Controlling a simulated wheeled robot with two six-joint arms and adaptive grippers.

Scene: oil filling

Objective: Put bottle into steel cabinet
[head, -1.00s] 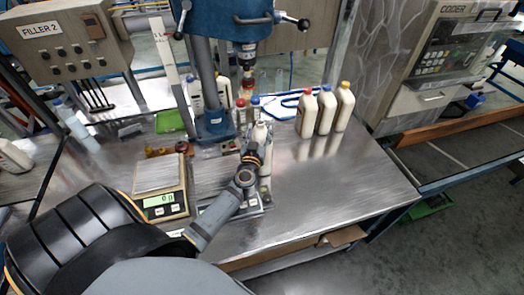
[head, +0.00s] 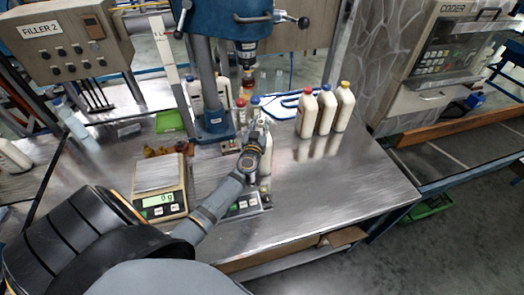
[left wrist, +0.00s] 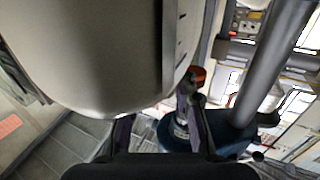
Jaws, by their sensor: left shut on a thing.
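A white bottle (head: 267,160) is over the small scale at the table's middle, partly hidden behind my left wrist. My left gripper (head: 259,132) is shut on it. In the left wrist view the pale body of the bottle (left wrist: 100,50) fills the upper left, close to the fingers of my left gripper (left wrist: 158,128). Whether the bottle touches the scale is hard to tell. I cannot make out a steel cabinet in either view. My right gripper does not show.
Three white bottles (head: 325,110) with coloured caps stand right of the held one. A scale (head: 160,205) sits at left. The blue filler column (head: 213,120) rises behind. The table's right front (head: 340,190) is clear. The coder machine (head: 450,60) is at far right.

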